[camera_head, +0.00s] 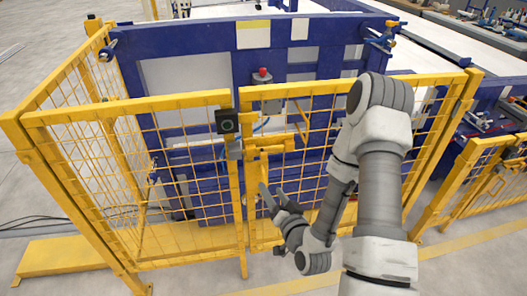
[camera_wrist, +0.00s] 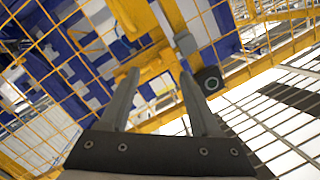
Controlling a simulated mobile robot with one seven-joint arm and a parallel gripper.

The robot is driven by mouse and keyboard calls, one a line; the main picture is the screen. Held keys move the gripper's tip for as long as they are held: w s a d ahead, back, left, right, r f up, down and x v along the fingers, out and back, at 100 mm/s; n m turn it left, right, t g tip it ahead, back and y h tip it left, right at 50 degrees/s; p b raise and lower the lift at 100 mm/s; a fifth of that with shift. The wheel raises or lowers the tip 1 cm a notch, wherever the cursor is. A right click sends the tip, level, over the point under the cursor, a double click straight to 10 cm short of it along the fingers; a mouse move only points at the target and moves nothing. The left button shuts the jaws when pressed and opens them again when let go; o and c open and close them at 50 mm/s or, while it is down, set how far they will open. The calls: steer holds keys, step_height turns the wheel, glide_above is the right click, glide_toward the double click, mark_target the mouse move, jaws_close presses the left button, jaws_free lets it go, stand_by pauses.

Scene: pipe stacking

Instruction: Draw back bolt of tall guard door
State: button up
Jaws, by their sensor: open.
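The tall guard door (camera_head: 300,165) is a yellow-framed mesh panel standing upright in the yellow fence. Its yellow bolt (camera_head: 270,149) lies level near the door's left post, with a grey part by its left end. In the wrist view the yellow bolt fittings (camera_wrist: 150,66) show just beyond the fingertips. My gripper (camera_head: 272,192) is below the bolt in the head view, in front of the mesh, its fingers pointing up. In the wrist view my gripper (camera_wrist: 158,76) is open, with nothing held between the fingers. Whether a fingertip touches the bolt I cannot tell.
A black box with a green ring (camera_head: 227,122) sits on the post left of the bolt and also shows in the wrist view (camera_wrist: 210,81). A red button (camera_head: 262,75) is above. Blue machine frames (camera_head: 190,60) stand behind the mesh. A lower yellow gate (camera_head: 490,180) is at right.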

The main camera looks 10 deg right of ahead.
steer(key=s+d+m+t+h, duration=0.1)
steer(key=s+m+t+h, duration=0.1)
steer(key=s+m, duration=0.1)
steer(key=b, duration=0.3)
glide_toward(264, 158)
steer(key=b, duration=0.4)
steer(key=w+b, duration=0.1)
steer(key=b, duration=0.3)
steer(key=shift+w+d+f, duration=0.2)
steer(key=shift+w+d, duration=0.05)
steer(key=shift+w, duration=0.05)
steer(key=b, duration=0.4)
steer(key=shift+w+a, duration=0.1)
steer(key=shift+w, duration=0.1)
steer(key=w, duration=0.5)
steer(key=w+p, duration=0.1)
steer(key=w, duration=0.2)
steer(key=shift+w+a+r, duration=0.25)
steer(key=shift+w, duration=0.1)
jaws_close()
